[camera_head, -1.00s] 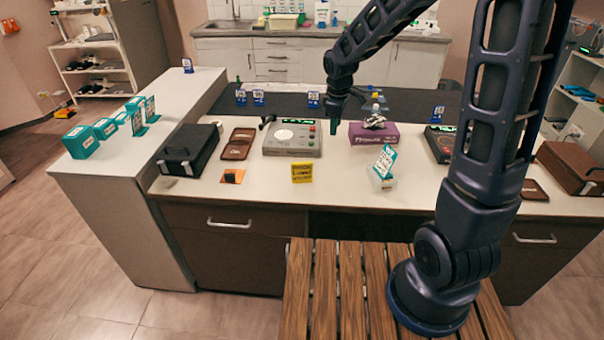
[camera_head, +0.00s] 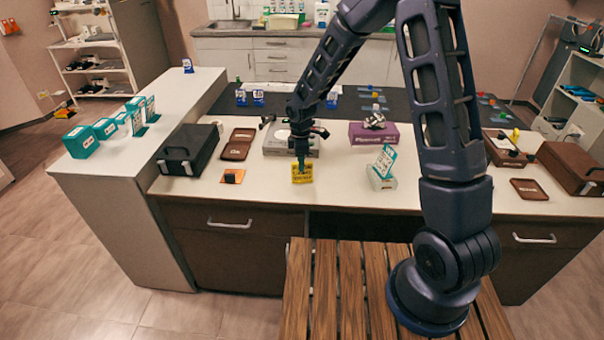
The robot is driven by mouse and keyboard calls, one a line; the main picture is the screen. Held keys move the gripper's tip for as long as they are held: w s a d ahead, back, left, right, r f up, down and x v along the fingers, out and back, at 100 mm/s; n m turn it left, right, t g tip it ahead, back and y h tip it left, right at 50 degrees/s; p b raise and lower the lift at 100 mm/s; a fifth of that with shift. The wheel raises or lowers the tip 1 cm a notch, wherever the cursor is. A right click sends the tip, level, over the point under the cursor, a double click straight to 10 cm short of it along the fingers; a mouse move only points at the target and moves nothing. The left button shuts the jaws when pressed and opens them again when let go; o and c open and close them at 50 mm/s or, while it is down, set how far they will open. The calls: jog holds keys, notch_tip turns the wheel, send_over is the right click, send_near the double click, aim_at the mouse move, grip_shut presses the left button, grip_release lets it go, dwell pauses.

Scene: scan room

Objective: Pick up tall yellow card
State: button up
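The tall yellow card (camera_head: 302,176) stands upright near the front edge of the white counter, with dark print on its face. My gripper (camera_head: 301,167) is right at the card's top edge, pointing down. The fingertips overlap the card's upper part in the picture. The fingers are too small to tell whether they are open or shut on the card.
A grey device (camera_head: 275,142) stands just behind the card, partly hidden by my arm. A purple box (camera_head: 366,134) and a teal-and-white card stand (camera_head: 383,168) are to the right. An orange-black item (camera_head: 232,176) and a black case (camera_head: 188,150) are to the left.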

aim_at(302, 179)
jog(key=f, duration=0.5)
jog(key=shift+s+d, duration=0.25)
jog(key=shift+s, duration=0.15)
jog(key=shift+f, duration=0.55)
jog(key=shift+c, duration=0.4)
jog(key=c, duration=0.7)
